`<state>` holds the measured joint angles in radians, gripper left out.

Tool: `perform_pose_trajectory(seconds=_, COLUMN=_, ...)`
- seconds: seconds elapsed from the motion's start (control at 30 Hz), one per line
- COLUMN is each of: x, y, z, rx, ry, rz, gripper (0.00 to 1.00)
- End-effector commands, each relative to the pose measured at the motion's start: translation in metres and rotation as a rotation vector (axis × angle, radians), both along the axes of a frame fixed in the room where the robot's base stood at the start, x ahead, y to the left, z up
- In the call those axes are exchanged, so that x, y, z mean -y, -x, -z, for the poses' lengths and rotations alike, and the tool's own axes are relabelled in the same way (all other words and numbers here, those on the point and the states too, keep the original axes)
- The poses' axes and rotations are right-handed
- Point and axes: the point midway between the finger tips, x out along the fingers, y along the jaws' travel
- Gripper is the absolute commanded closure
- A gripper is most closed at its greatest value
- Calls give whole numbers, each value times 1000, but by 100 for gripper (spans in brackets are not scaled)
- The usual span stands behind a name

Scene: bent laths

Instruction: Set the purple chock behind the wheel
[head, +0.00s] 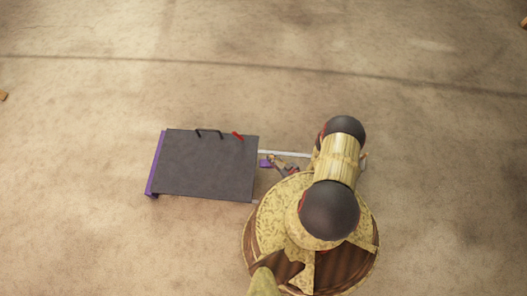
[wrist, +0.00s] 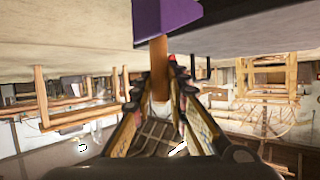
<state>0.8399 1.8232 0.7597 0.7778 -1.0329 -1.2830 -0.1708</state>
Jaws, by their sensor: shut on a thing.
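The purple chock (wrist: 165,17) shows at the top of the wrist view, with a brown stick-like handle (wrist: 158,62) running from it. My gripper (wrist: 162,80) is shut on that handle, with a finger on each side. In the head view a small purple patch of the chock (head: 265,163) shows beside the right edge of a dark cart-like platform. My gripper (head: 284,168) is just right of it, partly hidden by my arm. I cannot make out a wheel in either view, nor whether the chock touches the floor.
The dark platform (head: 205,165) has a purple left edge, a black handle (head: 209,132) and a red piece (head: 238,136) at its far edge. A pale bar (head: 285,153) runs right from it, under my arm. The surrounding floor (head: 80,200) is clear. Wooden furniture (wrist: 268,75) stands in the background.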

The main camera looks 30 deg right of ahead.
Motion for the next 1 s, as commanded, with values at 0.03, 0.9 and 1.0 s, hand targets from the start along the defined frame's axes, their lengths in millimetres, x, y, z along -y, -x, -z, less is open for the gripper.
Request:
perform_pose_trajectory(seconds=0.03, x=-1, y=5, z=1, rx=-3, ry=-1, rz=24, gripper=100)
perform_pose_trajectory(seconds=0.9, x=41, y=-120, z=89, rx=12, ry=25, rz=42, gripper=100)
perform_pose_trajectory(seconds=1.0, x=42, y=-123, z=92, rx=12, ry=24, rz=42, gripper=100)
